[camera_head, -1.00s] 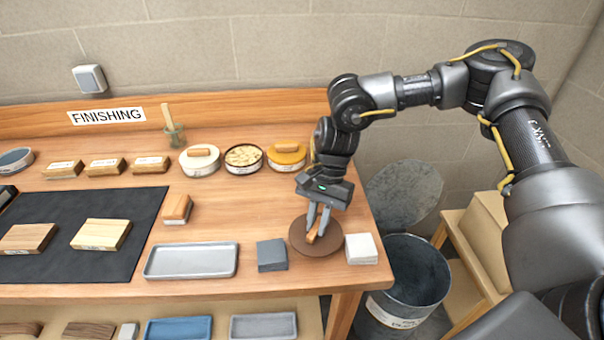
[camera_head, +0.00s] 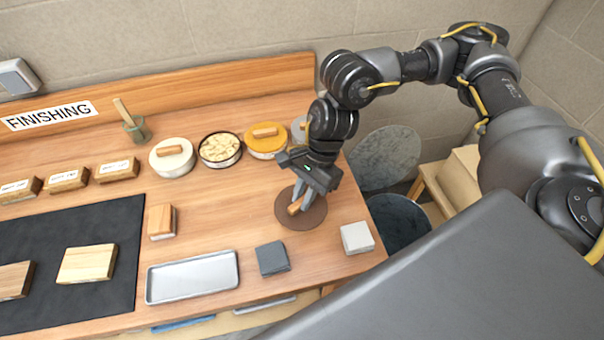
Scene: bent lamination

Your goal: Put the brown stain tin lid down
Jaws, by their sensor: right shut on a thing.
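The brown stain tin lid (camera_head: 312,218) is a flat dark brown disc with a small wooden handle. Whether the lid's underside touches the wood cannot be told. My left gripper is not in view.
A dark grey block (camera_head: 272,258), a white block (camera_head: 357,238) and a metal tray (camera_head: 192,277) lie near the front edge. Lidded tins, one yellow (camera_head: 265,146) and one white (camera_head: 172,163), stand behind, beside an open tin of pale pieces (camera_head: 220,149). A bin (camera_head: 398,222) stands off the bench's right end.

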